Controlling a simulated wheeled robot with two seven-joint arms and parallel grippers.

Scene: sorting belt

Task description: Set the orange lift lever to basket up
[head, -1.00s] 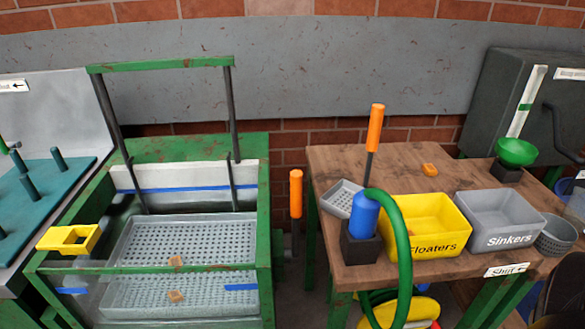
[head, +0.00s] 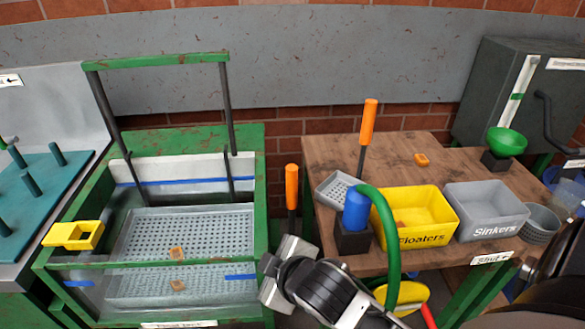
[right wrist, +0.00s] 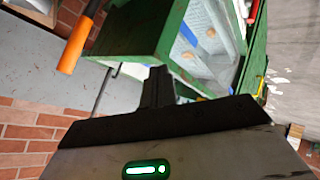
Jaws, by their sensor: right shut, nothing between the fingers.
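The orange lift lever (head: 292,187) stands upright on a dark rod at the right side of the green-framed tank (head: 259,200). A grey perforated basket (head: 190,222) sits inside the tank with small orange-brown pieces on it. My right gripper (head: 272,272) is low in front of the tank's right edge, below the lever and apart from its handle. In the right wrist view its fingers (right wrist: 158,85) are shut and empty, pointing toward the green frame. An orange handle (right wrist: 75,48) shows at the upper left there. My left gripper is out of view.
A wooden table (head: 330,150) at right holds a yellow Floaters bin (head: 430,222), a grey Sinkers bin (head: 487,208), a blue cylinder in a black holder (head: 357,210) with a green hose (head: 392,250), and another orange-handled rod (head: 368,122). A yellow bracket (head: 73,235) hangs on the tank's left rim.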

